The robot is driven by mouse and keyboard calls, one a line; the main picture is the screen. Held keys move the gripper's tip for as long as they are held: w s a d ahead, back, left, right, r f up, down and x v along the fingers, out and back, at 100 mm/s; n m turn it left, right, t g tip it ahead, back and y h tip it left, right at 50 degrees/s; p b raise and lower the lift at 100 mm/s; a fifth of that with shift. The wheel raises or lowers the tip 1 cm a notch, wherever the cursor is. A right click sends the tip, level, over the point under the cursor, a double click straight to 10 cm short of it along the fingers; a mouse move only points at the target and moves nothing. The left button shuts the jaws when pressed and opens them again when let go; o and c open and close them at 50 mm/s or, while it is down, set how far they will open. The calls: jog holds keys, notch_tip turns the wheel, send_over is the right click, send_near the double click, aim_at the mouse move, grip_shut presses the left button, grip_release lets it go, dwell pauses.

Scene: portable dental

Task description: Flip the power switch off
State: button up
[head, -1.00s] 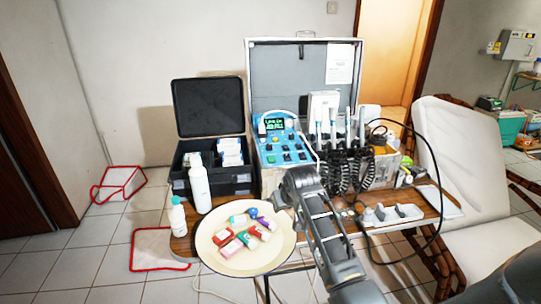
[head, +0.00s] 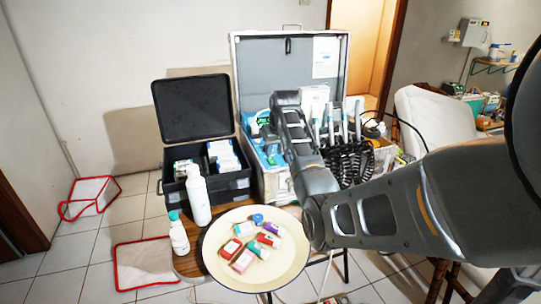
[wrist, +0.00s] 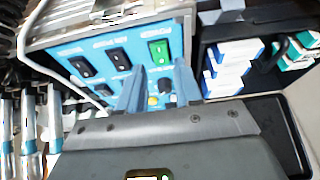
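The power switch (wrist: 160,51) is a green rocker under a "POWER" label on the blue front panel (wrist: 122,62) of the dental unit, in the wrist view. Two black rocker switches sit beside it to the left. My gripper (wrist: 160,74) has its two bluish fingers apart, with nothing between them. The fingertips point at the panel just below the green switch; I cannot tell whether they touch it.
An open grey case (head: 262,70) stands behind the unit. Handpieces with coiled black hoses (head: 350,165) are to the right. A black box (head: 240,182) with supplies, a white bottle (head: 198,196) and a round tray (head: 222,268) with small boxes are to the left and front.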

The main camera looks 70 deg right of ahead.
aim_at(272, 160)
jog(key=shift+x, duration=1.95)
jog(key=shift+c, duration=0.2)
